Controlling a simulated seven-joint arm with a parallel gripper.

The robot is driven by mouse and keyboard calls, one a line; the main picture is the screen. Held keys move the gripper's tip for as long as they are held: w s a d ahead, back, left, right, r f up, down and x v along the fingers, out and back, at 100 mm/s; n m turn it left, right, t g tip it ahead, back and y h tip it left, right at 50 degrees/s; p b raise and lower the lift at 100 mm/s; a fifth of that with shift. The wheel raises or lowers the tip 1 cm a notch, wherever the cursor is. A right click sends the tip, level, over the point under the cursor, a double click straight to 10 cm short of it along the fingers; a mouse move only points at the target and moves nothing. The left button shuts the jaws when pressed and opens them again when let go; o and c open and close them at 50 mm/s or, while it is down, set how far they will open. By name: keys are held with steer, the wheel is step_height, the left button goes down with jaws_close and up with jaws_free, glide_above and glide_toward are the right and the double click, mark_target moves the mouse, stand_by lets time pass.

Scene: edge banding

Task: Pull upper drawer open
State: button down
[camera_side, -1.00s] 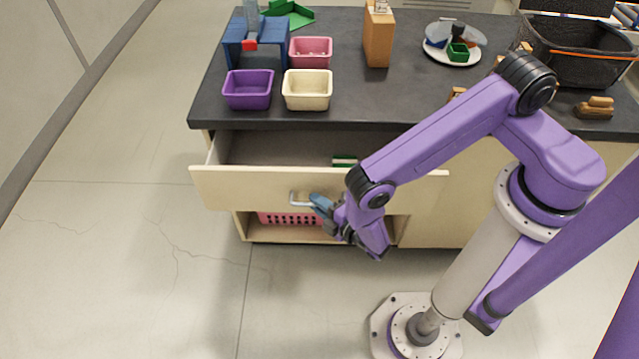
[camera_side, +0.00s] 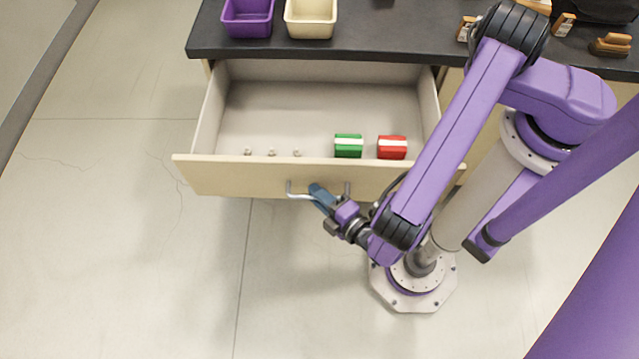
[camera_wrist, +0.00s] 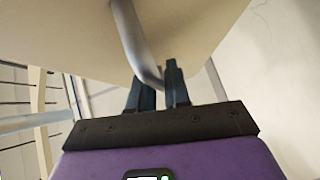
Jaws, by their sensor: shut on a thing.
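The upper drawer (camera_side: 250,177) is pulled far out from under the dark counter, and its inside shows in the side view. Its cream front also fills the top of the wrist view (camera_wrist: 200,30). A silver bar handle (camera_side: 298,196) is on the drawer front, and it shows in the wrist view (camera_wrist: 130,35). My gripper (camera_side: 318,195) is shut on the handle, with its blue fingers around the bar near its bend. The fingers (camera_wrist: 158,88) show close together in the wrist view.
A purple bin (camera_side: 247,18) and a cream bin (camera_side: 310,18) stand on the counter (camera_side: 350,45).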

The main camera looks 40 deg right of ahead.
steer(key=shift+s+a, duration=0.1)
stand_by(0.3)
steer(key=c, duration=1.2)
jaws_free()
steer(key=s+r, duration=0.1)
steer(key=s, duration=0.6)
steer(key=shift+s, duration=0.2)
